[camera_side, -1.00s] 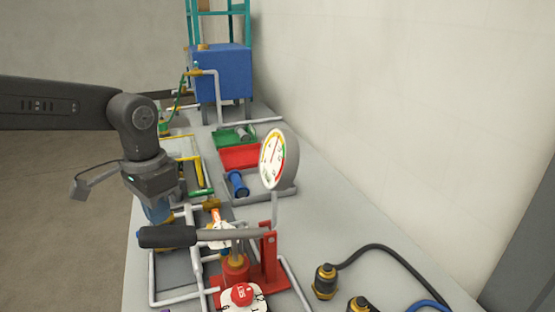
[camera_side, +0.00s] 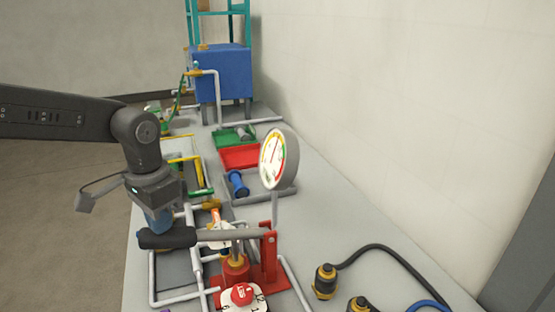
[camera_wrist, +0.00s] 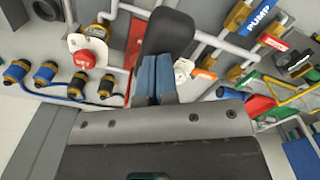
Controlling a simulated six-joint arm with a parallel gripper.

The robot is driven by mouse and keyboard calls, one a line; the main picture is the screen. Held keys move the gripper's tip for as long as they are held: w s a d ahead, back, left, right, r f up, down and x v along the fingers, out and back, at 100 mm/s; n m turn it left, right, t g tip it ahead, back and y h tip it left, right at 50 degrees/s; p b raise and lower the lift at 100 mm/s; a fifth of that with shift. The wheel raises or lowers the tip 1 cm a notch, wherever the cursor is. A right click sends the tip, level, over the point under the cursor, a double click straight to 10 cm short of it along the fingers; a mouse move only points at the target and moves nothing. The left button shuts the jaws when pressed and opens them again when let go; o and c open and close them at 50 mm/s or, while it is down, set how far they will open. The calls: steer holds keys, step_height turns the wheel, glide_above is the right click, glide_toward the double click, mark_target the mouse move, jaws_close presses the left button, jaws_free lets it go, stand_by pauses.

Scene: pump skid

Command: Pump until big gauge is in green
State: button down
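The big round gauge (camera_side: 272,160) stands upright beside the pump, with a white face and coloured bands on its rim. Its thin needle points up towards the top; the exact band is too small to tell. The pump lever has a black grip (camera_side: 167,238) and a grey bar running right to a red bracket (camera_side: 269,255). It lies nearly level. My gripper (camera_side: 157,221) points down at the grip, its blue fingers partly hidden behind it. In the wrist view the fingers (camera_wrist: 156,78) look closed together against the black grip (camera_wrist: 168,34), with nothing visible between them.
A red emergency button (camera_side: 242,293) sits in front of the pump. Hose connectors (camera_side: 326,281) lie at right. Pipes and valves run left of the pump. Red (camera_side: 240,157) and green (camera_side: 228,138) trays and a blue tank (camera_side: 221,75) stand farther back.

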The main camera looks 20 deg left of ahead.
steer(key=shift+f, duration=3.8)
steer(key=shift+r, duration=4.85)
steer(key=shift+r, duration=2.5)
